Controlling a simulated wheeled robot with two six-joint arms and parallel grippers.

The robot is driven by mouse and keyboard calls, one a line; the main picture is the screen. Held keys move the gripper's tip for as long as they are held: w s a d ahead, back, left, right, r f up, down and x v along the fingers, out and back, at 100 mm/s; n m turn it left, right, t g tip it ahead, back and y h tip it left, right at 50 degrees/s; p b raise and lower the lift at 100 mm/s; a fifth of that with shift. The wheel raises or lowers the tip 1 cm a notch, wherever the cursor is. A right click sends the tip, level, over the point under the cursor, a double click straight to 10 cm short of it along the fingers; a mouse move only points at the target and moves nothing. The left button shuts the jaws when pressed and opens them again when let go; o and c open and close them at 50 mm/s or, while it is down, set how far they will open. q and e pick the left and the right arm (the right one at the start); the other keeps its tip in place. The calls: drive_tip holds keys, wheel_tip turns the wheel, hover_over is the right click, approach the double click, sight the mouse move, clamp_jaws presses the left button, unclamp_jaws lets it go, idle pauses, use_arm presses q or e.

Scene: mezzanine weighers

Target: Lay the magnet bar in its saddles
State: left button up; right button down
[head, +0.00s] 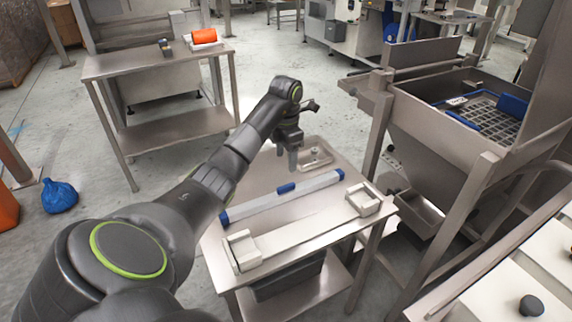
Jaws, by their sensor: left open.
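The magnet bar (262,202) is a long silver bar with blue ends and a blue middle band. It lies on the steel table (290,238), slanting from lower left to upper right. The saddles are two pale blocks, the left saddle (243,250) and the right saddle (364,200), at the ends of a long pale base in front of the bar. Both look empty. My left gripper (287,162) is open and empty, pointing down above the table, behind the bar's blue middle and apart from it. My right gripper is not in view.
A small metal tray (316,156) with a small item sits at the table's back. A steel hopper (430,125) with a grid and blue pieces stands at the right. Another table (140,62) with an orange roll (204,36) stands at the back left. A blue bag (60,197) lies on the floor.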

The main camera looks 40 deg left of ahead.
use_arm(q)
drive_tip(key=shift+o, duration=1)
drive_tip(key=shift+r+m, duration=0.3)
drive_tip(key=shift+o, duration=0.6)
drive_tip(key=shift+d+r+m+p, duration=0.1)
drive_tip(key=shift+r+m+p, duration=0.2)
drive_tip(key=shift+m+p, duration=0.35)
wheel_tip(320, 180, up, 4)
drive_tip(key=m+y+p, duration=0.1)
drive_tip(key=m+p, duration=0.4)
drive_tip(key=m, duration=0.5)
drive_tip(key=m+b, duration=0.6)
drive_tip(key=b, duration=0.5)
hover_over(286, 186)
drive_tip(key=shift+t, duration=0.3)
drive_tip(key=f, duration=1)
drive_tip(key=shift+s+d+f, duration=0.1)
drive_tip(key=shift+s+f, duration=0.1)
drive_tip(key=shift+f, duration=0.6)
drive_tip(key=shift+w+f+p, duration=0.15)
drive_tip(key=shift+f+p, duration=0.2)
drive_tip(key=shift+f, duration=0.7)
drive_tip(key=shift+w+f+p, duration=0.1)
drive_tip(key=shift+f+p, duration=0.2)
drive_tip(key=shift+f, duration=0.75)
